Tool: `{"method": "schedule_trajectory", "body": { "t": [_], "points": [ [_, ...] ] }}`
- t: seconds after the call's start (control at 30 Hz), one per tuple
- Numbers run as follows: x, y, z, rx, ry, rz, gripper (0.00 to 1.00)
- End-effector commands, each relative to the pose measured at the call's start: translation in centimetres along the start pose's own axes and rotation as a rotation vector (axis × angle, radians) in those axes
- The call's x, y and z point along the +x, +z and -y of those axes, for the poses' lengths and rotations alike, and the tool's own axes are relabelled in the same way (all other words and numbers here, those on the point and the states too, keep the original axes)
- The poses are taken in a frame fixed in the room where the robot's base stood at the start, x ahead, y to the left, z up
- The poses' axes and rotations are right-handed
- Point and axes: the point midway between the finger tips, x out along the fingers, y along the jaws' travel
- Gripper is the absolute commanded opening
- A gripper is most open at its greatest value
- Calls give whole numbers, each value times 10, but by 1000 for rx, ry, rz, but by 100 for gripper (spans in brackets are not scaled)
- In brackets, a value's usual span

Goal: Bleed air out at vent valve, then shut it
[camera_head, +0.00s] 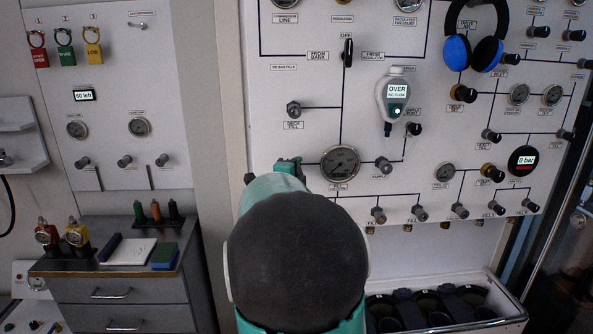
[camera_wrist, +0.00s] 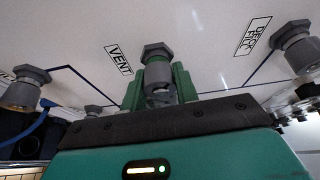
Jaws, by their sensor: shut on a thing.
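The vent valve (camera_wrist: 157,68) is a grey knob with a hexagonal collar, beside the "VENT" label (camera_wrist: 118,60) on the white panel. In the wrist view, my gripper (camera_wrist: 159,90) has its green fingers on both sides of the knob, shut on it. In the head view, my gripper (camera_head: 288,165) reaches the panel just left of a round gauge (camera_head: 340,163); my arm hides the vent valve and its label there. The knob's turn position cannot be told.
The "DECK FILL" fitting (camera_wrist: 294,45) is to the right in the wrist view. A hand-held meter (camera_head: 397,92) reading "OVER" hangs on the panel, near blue headphones (camera_head: 473,50). A round display (camera_head: 523,160) reads "0 bar". A trough (camera_head: 500,310) runs below the panel.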

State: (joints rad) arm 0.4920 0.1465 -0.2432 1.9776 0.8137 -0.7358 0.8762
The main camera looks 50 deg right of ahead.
Motion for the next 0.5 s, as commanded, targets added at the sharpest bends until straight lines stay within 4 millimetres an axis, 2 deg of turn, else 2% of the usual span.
{"method": "schedule_trajectory", "body": {
  "t": [0.5],
  "points": [
    [0,-1,-1,453,186,-1,7]
  ]
}}
